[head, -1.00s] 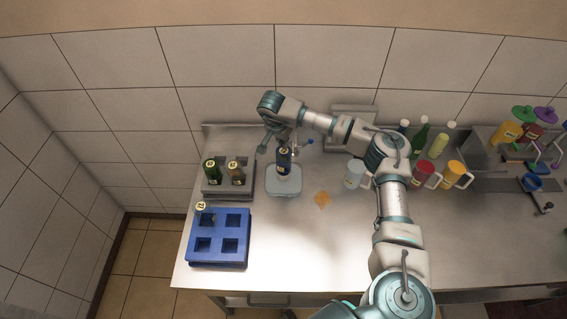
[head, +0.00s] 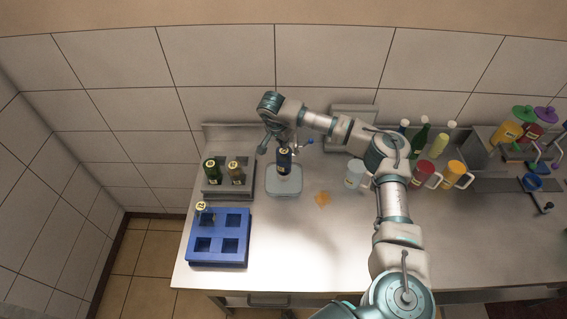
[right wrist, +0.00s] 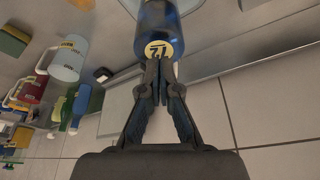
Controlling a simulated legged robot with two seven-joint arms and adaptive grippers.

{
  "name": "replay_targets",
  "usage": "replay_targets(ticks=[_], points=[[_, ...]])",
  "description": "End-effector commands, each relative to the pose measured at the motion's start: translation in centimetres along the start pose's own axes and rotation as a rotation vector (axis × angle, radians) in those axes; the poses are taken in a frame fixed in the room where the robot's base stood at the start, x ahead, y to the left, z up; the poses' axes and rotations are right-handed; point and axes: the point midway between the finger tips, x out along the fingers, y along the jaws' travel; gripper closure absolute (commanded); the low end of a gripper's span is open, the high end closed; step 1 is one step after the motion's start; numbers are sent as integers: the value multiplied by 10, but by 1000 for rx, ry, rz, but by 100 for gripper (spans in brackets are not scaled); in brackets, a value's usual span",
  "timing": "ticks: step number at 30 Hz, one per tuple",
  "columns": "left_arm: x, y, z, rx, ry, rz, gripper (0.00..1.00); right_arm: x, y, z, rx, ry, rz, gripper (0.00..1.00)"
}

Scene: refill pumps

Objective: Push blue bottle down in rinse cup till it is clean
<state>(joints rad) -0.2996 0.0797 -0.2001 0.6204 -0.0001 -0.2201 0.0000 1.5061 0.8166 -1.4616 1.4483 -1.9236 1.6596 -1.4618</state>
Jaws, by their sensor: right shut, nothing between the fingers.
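The blue bottle (head: 284,162) stands about upright in the pale, translucent rinse cup (head: 284,187) on the steel counter. Its flat end faces up, with a round yellow label in the right wrist view (right wrist: 162,20). My right gripper (right wrist: 158,68) is shut and empty, with its fingertips at the edge of that label; I cannot tell whether they touch or press. In the head view my right gripper (head: 283,146) is right above the bottle, partly hidden by its arm. The bottle's lower end is hidden in the cup. My left gripper is not in view.
A grey holder (head: 228,191) with two bottles stands left of the cup. A blue crate (head: 220,255) with one bottle is at the front left. More mugs, bottles and pumps stand farther right.

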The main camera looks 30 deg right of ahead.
Motion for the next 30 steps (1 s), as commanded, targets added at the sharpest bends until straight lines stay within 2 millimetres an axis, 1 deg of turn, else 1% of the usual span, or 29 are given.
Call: replay_targets(ticks=[20,30], points=[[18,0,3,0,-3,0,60,35,0,10,0,-1,1,100],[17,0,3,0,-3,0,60,34,0,10,-1,-1,3,100]])
